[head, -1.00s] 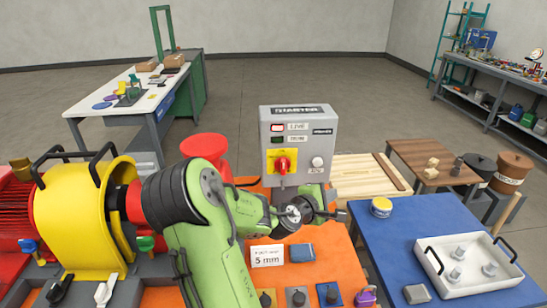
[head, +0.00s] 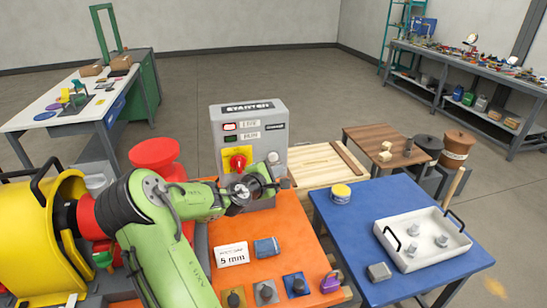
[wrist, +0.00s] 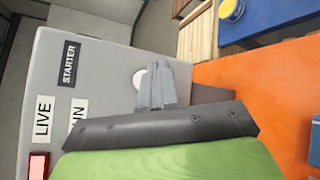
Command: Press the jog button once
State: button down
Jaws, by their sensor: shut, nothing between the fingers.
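The grey starter box (head: 228,135) stands at the back of the orange bench in the head view. On its front are a lit red LIVE lamp, a RUN lamp, and a red rotary switch (head: 238,162) on a yellow plate. A pale round button (head: 273,158) sits at its lower right; I cannot read a jog label on it. My gripper (head: 285,183) is shut and empty, just below and right of that button. In the wrist view the fingers (wrist: 157,85) partly cover the button (wrist: 138,79); I cannot tell whether they touch it.
The orange bench top (head: 290,235) holds a 5 mm card (head: 231,255), a blue block and several small knobbed pieces. A blue table (head: 355,225) with a white tray (head: 385,230) stands at right. The yellow pump guard (head: 30,230) is at left.

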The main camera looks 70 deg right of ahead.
jog(key=shift+w+d, duration=0.3)
jog(key=shift+d, duration=0.2)
jog(key=shift+w+d, duration=0.3)
jog(key=shift+d, duration=0.2)
dwell(1.2)
jog(key=shift+w+d+p, duration=0.2)
jog(key=shift+d+p, duration=0.15)
jog(key=shift+w+d, duration=0.25)
jog(key=shift+d, duration=0.15)
dwell(0.6)
jog(key=shift+a, duration=0.1)
jog(key=shift+s+a, duration=0.45)
jog(key=shift+a, duration=0.2)
jog(key=shift+s+a+b, duration=0.15)
jog(key=shift+s+a, duration=0.3)
jog(key=shift+a, duration=0.3)
jog(key=shift+s+a+b, duration=0.1)
jog(key=shift+s+a, duration=0.3)
jog(key=shift+a, duration=0.3)
jog(key=shift+s+a+b, duration=0.15)
jog(key=shift+s+a, duration=0.3)
jog(key=shift+a, duration=0.3)
